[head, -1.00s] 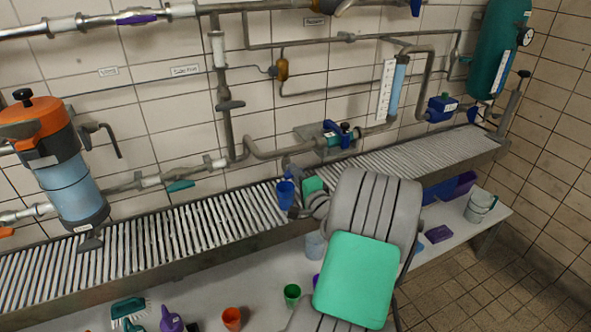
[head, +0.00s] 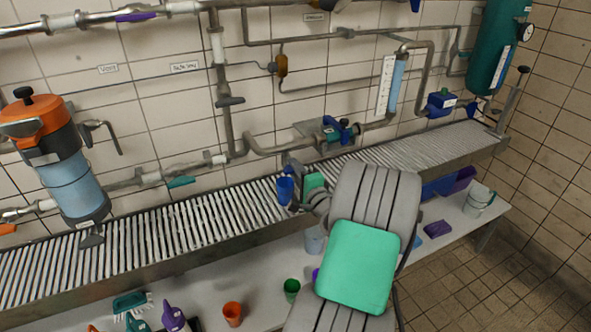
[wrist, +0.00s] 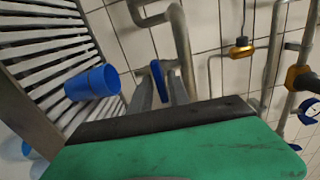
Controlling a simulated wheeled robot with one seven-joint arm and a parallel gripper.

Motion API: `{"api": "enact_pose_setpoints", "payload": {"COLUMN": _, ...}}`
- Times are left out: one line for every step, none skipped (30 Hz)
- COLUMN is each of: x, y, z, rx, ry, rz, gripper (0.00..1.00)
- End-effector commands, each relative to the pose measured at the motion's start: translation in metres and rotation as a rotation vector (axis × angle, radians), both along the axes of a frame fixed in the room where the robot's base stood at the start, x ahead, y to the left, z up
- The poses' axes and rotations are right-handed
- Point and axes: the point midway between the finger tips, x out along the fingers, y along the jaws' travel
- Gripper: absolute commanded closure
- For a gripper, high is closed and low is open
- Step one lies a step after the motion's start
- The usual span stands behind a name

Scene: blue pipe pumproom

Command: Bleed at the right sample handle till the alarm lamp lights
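My gripper (wrist: 160,68) is at the wall side of the slatted grating, its two grey fingers on either side of a narrow blue part (wrist: 158,80) that looks like a handle. I cannot tell whether the fingers press on it. My arm hides much of this spot in the head view. A blue cup (head: 285,190) is just left of my gripper at the grating; the wrist view shows it beside the slats (wrist: 92,83). An amber fitting (head: 281,68) on a thin line is on the wall above; it also shows in the wrist view (wrist: 240,47). I cannot tell whether it is the alarm lamp.
A blue-handled valve (head: 340,130) sits on the pipe to the right. An orange-topped filter (head: 65,165) stands left, a green tank (head: 490,50) far right. The lower bench carries an orange cup (head: 232,314), a green cup (head: 291,289) and a bucket (head: 478,200).

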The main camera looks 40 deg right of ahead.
Motion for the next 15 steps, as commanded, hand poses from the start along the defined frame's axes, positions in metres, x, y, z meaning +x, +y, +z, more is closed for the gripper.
{"api": "enact_pose_setpoints", "payload": {"x": 0.000, "y": 0.000, "z": 0.000, "rx": -0.001, "ry": -0.001, "rz": 0.001, "gripper": 0.73}}
{"api": "enact_pose_setpoints", "payload": {"x": 0.000, "y": 0.000, "z": 0.001, "rx": -0.001, "ry": -0.001, "rz": 0.001, "gripper": 0.71}}
{"api": "enact_pose_setpoints", "payload": {"x": 0.000, "y": 0.000, "z": 0.001, "rx": -0.001, "ry": -0.001, "rz": 0.001, "gripper": 0.68}}
{"api": "enact_pose_setpoints", "payload": {"x": 0.000, "y": 0.000, "z": 0.001, "rx": -0.001, "ry": -0.001, "rz": 0.001, "gripper": 0.68}}
{"api": "enact_pose_setpoints", "payload": {"x": 0.000, "y": 0.000, "z": 0.001, "rx": -0.002, "ry": 0.000, "rz": 0.001, "gripper": 0.68}}
{"api": "enact_pose_setpoints", "payload": {"x": 0.000, "y": 0.000, "z": 0.001, "rx": -0.002, "ry": 0.000, "rz": 0.001, "gripper": 0.68}}
{"api": "enact_pose_setpoints", "payload": {"x": 0.000, "y": 0.000, "z": 0.001, "rx": -0.002, "ry": 0.000, "rz": 0.001, "gripper": 0.68}}
{"api": "enact_pose_setpoints", "payload": {"x": 0.001, "y": 0.000, "z": 0.001, "rx": -0.002, "ry": -0.001, "rz": 0.001, "gripper": 0.68}}
{"api": "enact_pose_setpoints", "payload": {"x": 0.000, "y": 0.000, "z": 0.001, "rx": -0.002, "ry": -0.001, "rz": 0.001, "gripper": 0.68}}
{"api": "enact_pose_setpoints", "payload": {"x": 0.000, "y": 0.000, "z": 0.001, "rx": -0.002, "ry": -0.001, "rz": 0.001, "gripper": 0.68}}
{"api": "enact_pose_setpoints", "payload": {"x": -0.001, "y": 0.000, "z": 0.001, "rx": -0.002, "ry": -0.001, "rz": 0.001, "gripper": 0.68}}
{"api": "enact_pose_setpoints", "payload": {"x": -0.004, "y": 0.001, "z": 0.001, "rx": -0.001, "ry": -0.001, "rz": 0.000, "gripper": 0.68}}
{"api": "enact_pose_setpoints", "payload": {"x": -0.008, "y": 0.001, "z": 0.000, "rx": -0.001, "ry": 0.000, "rz": -0.001, "gripper": 0.68}}
{"api": "enact_pose_setpoints", "payload": {"x": -0.013, "y": 0.002, "z": 0.000, "rx": -0.002, "ry": 0.001, "rz": -0.002, "gripper": 0.68}}
{"api": "enact_pose_setpoints", "payload": {"x": -0.020, "y": 0.004, "z": 0.000, "rx": 0.000, "ry": -0.001, "rz": -0.003, "gripper": 0.68}}
